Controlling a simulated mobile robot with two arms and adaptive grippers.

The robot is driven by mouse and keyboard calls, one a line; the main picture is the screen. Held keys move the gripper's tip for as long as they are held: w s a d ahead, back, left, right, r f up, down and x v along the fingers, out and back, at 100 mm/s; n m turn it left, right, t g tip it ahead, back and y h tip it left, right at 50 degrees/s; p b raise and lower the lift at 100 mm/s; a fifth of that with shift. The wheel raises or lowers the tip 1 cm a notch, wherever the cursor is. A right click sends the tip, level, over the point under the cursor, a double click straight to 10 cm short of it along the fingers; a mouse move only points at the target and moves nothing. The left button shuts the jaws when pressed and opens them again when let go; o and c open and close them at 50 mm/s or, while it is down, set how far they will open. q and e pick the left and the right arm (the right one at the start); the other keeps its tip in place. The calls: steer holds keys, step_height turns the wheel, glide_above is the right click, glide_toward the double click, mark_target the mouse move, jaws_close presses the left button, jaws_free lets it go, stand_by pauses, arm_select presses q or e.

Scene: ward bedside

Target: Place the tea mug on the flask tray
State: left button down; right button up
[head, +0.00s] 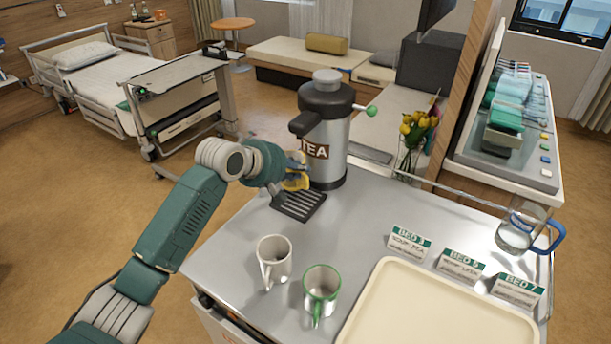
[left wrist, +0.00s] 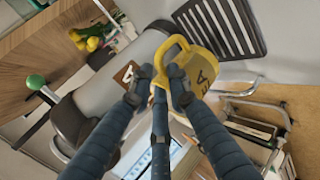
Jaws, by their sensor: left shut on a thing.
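My left gripper (head: 288,172) reaches in from the left, beside the tea flask (head: 336,132). It is shut on the yellow mug (head: 296,184), and my wrist mostly hides the mug in the head view. In the left wrist view the fingers (left wrist: 160,88) close on the yellow handle, and the mug (left wrist: 204,68) is tilted in the picture with a dark letter on its side. The dark slatted flask tray (head: 299,206) lies at the foot of the flask. It also shows in the left wrist view (left wrist: 228,28), just past the mug. I cannot tell whether they touch. My right gripper is out of view.
A white mug (head: 274,262) and a green-rimmed mug (head: 321,290) stand on the metal top (head: 225,255) near the front. A cream tray (head: 430,310), bed cards (head: 463,264) and a glass jug (head: 519,232) are to the right. A flower vase (head: 412,148) stands behind.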

mark_target(307, 184)
arm_select(q)
steer(key=f, duration=0.1)
steer(key=s+d+f+p, duration=0.1)
steer(key=d+f, duration=0.1)
steer(key=shift+s+d+f+p, duration=0.1)
steer(key=shift+s+f+p, duration=0.15)
steer(key=shift+p, duration=0.15)
steer(key=c, duration=1.6)
jaws_free()
steer(key=shift+f, duration=0.15)
steer(key=shift+c, duration=0.2)
